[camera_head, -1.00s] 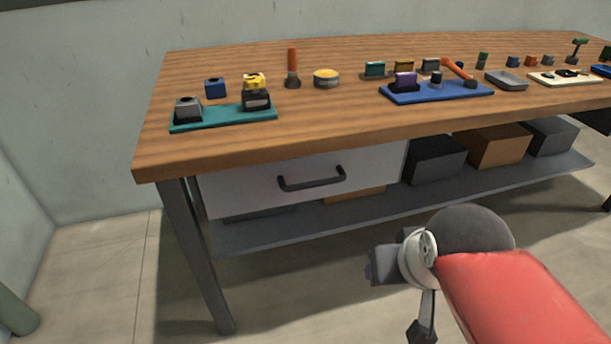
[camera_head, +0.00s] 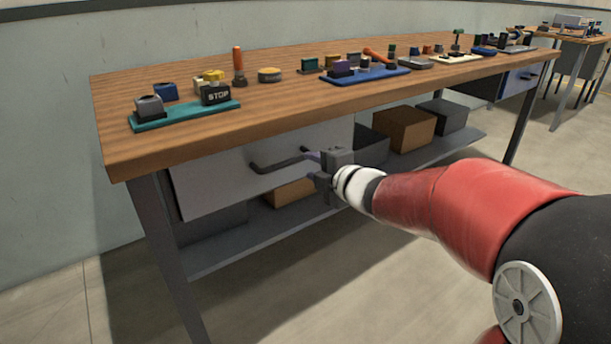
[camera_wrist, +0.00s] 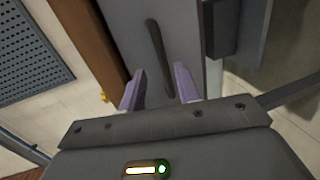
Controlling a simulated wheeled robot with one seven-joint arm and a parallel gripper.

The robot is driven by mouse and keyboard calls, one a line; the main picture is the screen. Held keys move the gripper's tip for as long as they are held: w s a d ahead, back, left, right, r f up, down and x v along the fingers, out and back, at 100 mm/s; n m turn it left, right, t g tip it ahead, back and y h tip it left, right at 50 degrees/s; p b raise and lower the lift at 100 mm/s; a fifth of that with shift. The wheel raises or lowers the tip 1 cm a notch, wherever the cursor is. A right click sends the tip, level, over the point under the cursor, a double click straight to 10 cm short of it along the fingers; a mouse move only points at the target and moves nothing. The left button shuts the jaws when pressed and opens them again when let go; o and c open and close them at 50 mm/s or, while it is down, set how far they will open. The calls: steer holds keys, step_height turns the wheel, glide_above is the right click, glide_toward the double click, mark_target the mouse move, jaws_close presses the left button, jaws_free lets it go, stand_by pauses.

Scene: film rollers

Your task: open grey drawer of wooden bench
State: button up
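The wooden bench (camera_head: 200,118) stands ahead with a pale grey drawer (camera_head: 215,178) under its left end. The drawer looks shut, its front facing me. Its dark bar handle (camera_head: 275,165) runs across the front; my gripper covers its right end. My gripper (camera_head: 314,168) is at that right end. In the wrist view, the two purple fingers (camera_wrist: 158,90) are apart, with the lower part of the handle (camera_wrist: 157,45) between them. A gap shows on both sides of the handle, so it is not clamped. The drawer front (camera_wrist: 185,30) lies behind it.
A grey lower shelf (camera_head: 235,250) holds several boxes, including a brown one (camera_head: 404,128) right of the drawer. The bench leg (camera_head: 165,240) stands at left. Small items cover the top, including a teal tray (camera_head: 185,115). Floor in front is clear.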

mark_target(294, 162)
steer(key=shift+n+y, duration=0.4)
steer(key=x, duration=0.8)
steer(key=shift+s+a+f, duration=0.1)
steer(key=shift+a+f, duration=0.15)
steer(key=shift+c, duration=0.4)
jaws_close()
